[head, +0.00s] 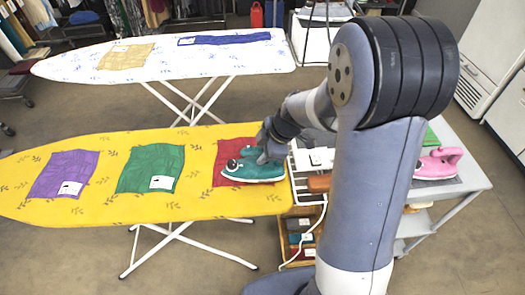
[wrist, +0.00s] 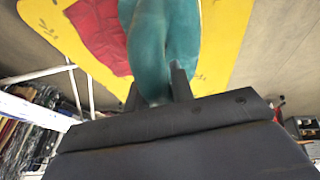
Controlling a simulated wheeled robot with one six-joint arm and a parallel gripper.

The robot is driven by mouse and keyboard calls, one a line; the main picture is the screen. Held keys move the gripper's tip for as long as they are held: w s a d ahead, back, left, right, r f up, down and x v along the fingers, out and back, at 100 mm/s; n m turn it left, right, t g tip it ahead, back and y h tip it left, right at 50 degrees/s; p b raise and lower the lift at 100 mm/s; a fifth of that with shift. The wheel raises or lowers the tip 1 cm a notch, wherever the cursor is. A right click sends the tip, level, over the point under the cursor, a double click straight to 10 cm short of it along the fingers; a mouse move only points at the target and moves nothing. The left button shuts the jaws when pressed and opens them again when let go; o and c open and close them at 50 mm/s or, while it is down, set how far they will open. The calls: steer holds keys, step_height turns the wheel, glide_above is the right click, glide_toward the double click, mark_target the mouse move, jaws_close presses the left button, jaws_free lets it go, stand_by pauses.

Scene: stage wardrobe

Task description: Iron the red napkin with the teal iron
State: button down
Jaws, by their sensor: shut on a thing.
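The teal iron (head: 254,171) is at the right end of the yellow ironing board, over the red napkin (head: 228,152). My gripper (head: 268,147) is shut on the iron's handle from above. The iron covers the lower right part of the napkin; I cannot tell whether its sole touches the cloth. In the wrist view the teal iron (wrist: 160,45) is between my two fingers (wrist: 157,90), and part of the red napkin (wrist: 98,32) shows to its left.
The yellow board (head: 100,210) also bears a purple napkin (head: 65,172) and a green napkin (head: 150,166). A white board (head: 90,67) stands behind. A cart (head: 462,183) with a pink iron (head: 438,162) is at the right. A white cord (head: 320,215) hangs beside the yellow board's right end.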

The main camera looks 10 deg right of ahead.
steer(key=shift+f+b, duration=1.75)
steer(key=shift+b, duration=0.65)
stand_by(0.6)
steer(key=shift+w+a+r+b, duration=0.1)
steer(key=shift+a+b, duration=0.1)
steer(key=shift+a, duration=2.8)
steer(key=shift+w+a+b, duration=0.1)
steer(key=shift+a+b, duration=0.05)
steer(key=shift+a, duration=2.8)
steer(key=shift+w+b, duration=0.3)
steer(key=shift+w, duration=1)
steer(key=shift+w, duration=0.1)
steer(key=shift+w, duration=1.1)
steer(key=shift+d+b, duration=1.3)
steer(key=shift+d, duration=0.4)
